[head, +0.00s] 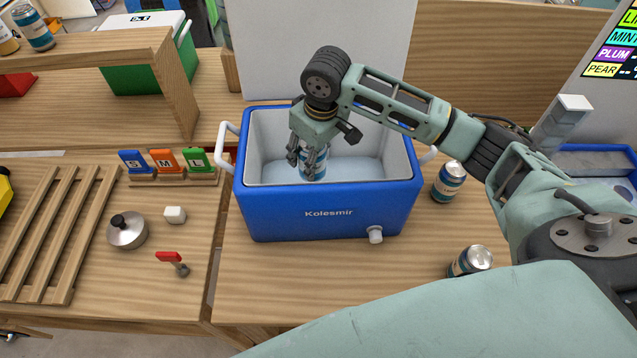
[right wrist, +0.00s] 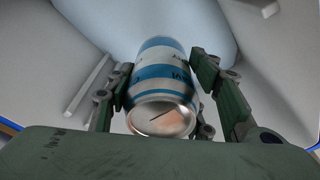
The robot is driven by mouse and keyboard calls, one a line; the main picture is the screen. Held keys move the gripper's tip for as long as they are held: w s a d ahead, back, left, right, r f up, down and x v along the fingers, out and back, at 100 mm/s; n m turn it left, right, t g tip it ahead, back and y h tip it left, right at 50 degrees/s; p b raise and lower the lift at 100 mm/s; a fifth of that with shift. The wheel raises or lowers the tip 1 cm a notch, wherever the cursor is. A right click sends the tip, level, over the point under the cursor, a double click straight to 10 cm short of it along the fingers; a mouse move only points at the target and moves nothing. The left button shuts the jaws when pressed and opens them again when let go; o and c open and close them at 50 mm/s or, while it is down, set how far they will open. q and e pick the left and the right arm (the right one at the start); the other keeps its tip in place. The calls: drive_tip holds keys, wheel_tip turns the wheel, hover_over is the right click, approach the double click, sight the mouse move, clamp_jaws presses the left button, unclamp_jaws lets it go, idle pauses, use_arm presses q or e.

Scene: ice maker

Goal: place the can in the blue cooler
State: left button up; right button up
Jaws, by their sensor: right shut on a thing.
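The blue cooler (head: 330,215) stands open on the wooden table, with a white inside and the name Kolesmir on its front. My right gripper (head: 308,160) reaches down inside the cooler, shut on a blue and silver can (head: 313,172). In the right wrist view the can (right wrist: 160,85) sits between the two fingers (right wrist: 168,90), with its silver end toward the camera. The pale cooler floor shows beyond it. I cannot tell whether the can touches the floor. My left gripper is not in view.
Two more cans stand right of the cooler, one near its side (head: 449,182) and one nearer the front (head: 470,261). A metal pot (head: 127,230), a white cube (head: 175,214) and a red-handled tool (head: 172,261) lie left. A green cooler (head: 150,75) stands behind.

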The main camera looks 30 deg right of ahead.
wheel_tip(320, 180, down, 7)
drive_tip(key=shift+r+p, duration=0.1)
drive_tip(key=shift+p, duration=0.55)
drive_tip(key=shift+f, duration=0.3)
drive_tip(key=shift+f, duration=0.1)
drive_tip(key=o, duration=1.6)
drive_tip(key=r, duration=0.4)
drive_tip(key=s+r+b, duration=0.1)
drive_tip(key=r, duration=0.7)
drive_tip(key=shift+s+d+b, duration=0.3)
drive_tip(key=shift+s+d, duration=0.05)
